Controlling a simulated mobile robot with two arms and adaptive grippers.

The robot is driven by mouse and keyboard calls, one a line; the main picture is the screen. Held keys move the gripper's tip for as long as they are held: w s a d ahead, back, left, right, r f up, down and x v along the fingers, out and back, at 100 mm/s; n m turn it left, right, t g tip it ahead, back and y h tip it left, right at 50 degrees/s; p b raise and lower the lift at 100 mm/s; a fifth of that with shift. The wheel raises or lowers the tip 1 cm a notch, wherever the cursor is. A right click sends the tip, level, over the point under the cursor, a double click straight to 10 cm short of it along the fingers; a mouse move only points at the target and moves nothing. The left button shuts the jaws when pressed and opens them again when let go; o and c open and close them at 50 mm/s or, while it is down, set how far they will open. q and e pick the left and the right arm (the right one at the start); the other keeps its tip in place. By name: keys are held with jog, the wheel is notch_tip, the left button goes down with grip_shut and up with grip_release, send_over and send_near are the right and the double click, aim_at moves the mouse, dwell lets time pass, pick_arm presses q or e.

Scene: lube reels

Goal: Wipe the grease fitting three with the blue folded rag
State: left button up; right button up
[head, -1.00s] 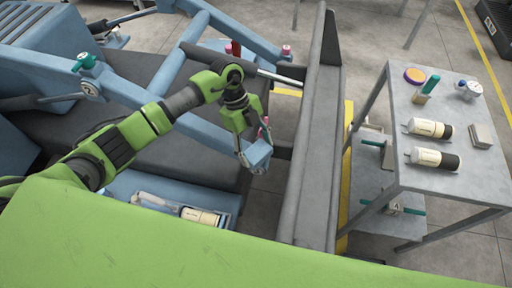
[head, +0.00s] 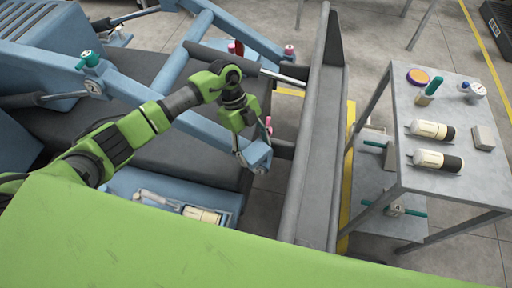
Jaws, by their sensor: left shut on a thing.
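My left gripper (head: 240,155) points down at the end of a blue machine arm (head: 252,156) in the middle of the view. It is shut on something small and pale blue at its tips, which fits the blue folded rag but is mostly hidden. A pink-capped fitting (head: 268,122) stands just beside the gripper. Other capped fittings show: a teal one (head: 90,60) at left, a red one (head: 236,48) and a pink one (head: 289,49) behind. Their number tags are too small to read, so I cannot tell which is three. My right gripper is out of view.
A grey upright channel beam (head: 318,130) stands right of the gripper. A blue tray (head: 233,203) with a cartridge lies in front of the arm.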

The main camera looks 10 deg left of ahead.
pick_arm(q)
jog(key=shift+d, duration=0.1)
jog(key=shift+d+f, duration=0.15)
jog(key=shift+d, duration=1)
jog(key=shift+a, duration=0.15)
jog(key=shift+a+f, duration=0.1)
jog(key=shift+a, duration=1.05)
jog(key=shift+s+d, duration=0.1)
jog(key=shift+d, duration=0.05)
jog(key=shift+d+p, duration=0.45)
jog(key=shift+d, duration=0.7)
jog(key=shift+a, duration=0.2)
